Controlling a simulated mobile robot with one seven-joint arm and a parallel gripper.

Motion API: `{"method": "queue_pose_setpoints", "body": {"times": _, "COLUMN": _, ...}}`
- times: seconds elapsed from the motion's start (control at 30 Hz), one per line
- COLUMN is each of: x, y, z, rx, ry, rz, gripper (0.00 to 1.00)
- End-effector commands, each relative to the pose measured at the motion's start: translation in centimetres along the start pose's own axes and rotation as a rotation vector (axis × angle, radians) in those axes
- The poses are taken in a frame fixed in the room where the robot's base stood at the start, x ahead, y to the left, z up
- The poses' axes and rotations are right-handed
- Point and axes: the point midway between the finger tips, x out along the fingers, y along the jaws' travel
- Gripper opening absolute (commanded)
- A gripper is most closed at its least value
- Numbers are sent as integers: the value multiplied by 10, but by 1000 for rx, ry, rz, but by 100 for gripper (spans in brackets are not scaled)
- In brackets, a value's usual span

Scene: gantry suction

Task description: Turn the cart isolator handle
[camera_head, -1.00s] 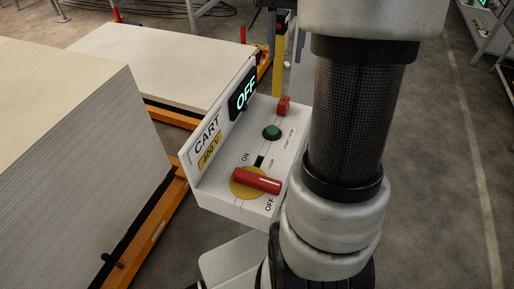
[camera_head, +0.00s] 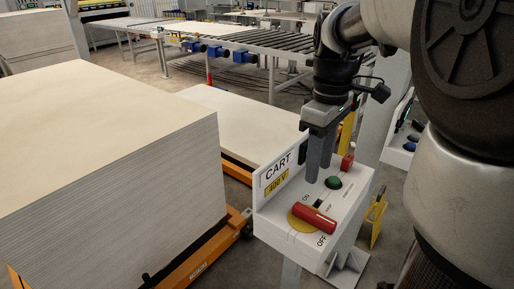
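The red cart isolator handle (camera_head: 315,220) sits on a yellow round plate (camera_head: 297,222) on the sloping white CART control box (camera_head: 275,218). Its long end points to the lower right, near the OFF label; the ON label is above it. My gripper (camera_head: 320,170) hangs above the box with its fingers pointing down.
A green button (camera_head: 333,182) and a red switch (camera_head: 347,160) are on the box behind the handle. A tall board stack (camera_head: 120,200) on an orange cart (camera_head: 205,258) stands at left. A roller conveyor (camera_head: 290,42) runs behind. Another control box (camera_head: 398,150) is at right.

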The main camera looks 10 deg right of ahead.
Motion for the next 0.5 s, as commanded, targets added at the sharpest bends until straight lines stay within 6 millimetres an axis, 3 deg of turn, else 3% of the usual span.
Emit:
{"method": "queue_pose_setpoints", "body": {"times": 0.2, "x": 52, "y": -1, "z": 1, "rx": 1, "ry": -3, "rz": -4, "gripper": 39}}
{"method": "queue_pose_setpoints", "body": {"times": 0.5, "x": 111, "y": -1, "z": 0, "rx": 2, "ry": -2, "rz": -4, "gripper": 39}}
